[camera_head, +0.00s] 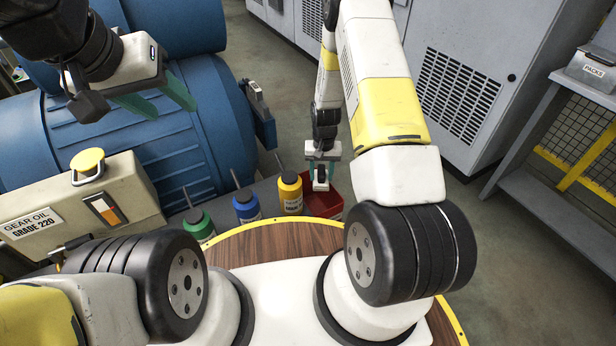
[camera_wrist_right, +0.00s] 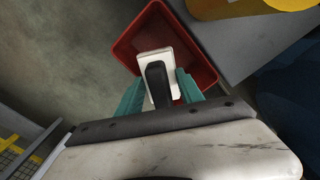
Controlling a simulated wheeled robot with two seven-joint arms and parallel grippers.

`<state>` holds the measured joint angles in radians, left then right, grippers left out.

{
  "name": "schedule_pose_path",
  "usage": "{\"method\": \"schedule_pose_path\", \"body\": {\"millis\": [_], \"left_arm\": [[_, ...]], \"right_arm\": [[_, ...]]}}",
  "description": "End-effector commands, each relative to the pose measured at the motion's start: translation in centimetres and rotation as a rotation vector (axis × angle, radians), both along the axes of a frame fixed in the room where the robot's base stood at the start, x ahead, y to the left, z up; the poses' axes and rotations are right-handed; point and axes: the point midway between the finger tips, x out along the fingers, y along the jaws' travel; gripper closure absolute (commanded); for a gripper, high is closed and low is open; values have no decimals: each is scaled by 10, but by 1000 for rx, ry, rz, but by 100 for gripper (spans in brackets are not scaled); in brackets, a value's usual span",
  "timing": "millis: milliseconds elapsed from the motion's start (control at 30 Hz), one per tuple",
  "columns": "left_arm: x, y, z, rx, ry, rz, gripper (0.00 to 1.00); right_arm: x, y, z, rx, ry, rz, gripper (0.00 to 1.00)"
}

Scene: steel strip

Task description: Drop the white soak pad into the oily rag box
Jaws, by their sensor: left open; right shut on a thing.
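The white soak pad (camera_wrist_right: 146,57) has a dark grip on its back. My right gripper (camera_wrist_right: 159,88) is shut on it, with one teal finger on each side. In the head view the pad (camera_head: 321,185) hangs below the right gripper (camera_head: 322,165). The red box (camera_wrist_right: 204,71), open at the top, lies beneath the pad, which overlaps its opening in the wrist view. I cannot tell how far above the floor of the box the pad is. The box also shows in the head view (camera_head: 325,203). My left gripper (camera_head: 155,100) is open and empty above the blue machine.
A bench with a packs bin (camera_head: 592,72) stands right. The floor between is clear.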

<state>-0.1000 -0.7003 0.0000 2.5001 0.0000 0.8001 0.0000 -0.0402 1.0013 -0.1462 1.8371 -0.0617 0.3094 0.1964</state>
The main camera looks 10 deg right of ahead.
Motion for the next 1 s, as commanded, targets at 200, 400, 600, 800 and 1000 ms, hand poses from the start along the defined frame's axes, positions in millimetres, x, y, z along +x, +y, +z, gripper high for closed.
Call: {"method": "schedule_pose_path", "body": {"millis": [200, 400, 600, 800, 1000], "left_arm": [[0, 0, 0, 0, 0, 0, 50], [0, 0, 0, 0, 0, 0, 50], [0, 0, 0, 0, 0, 0, 50], [0, 0, 0, 0, 0, 0, 50], [0, 0, 0, 0, 0, 0, 50]], "right_arm": [[0, 0, -2, 0, -1, 0, 94], [0, 0, -2, 0, 0, 0, 34], [0, 0, -2, 0, 0, 0, 31], [1, 0, 4, 0, -2, 0, 31], [2, -1, 35, 0, -4, 0, 31]]}}
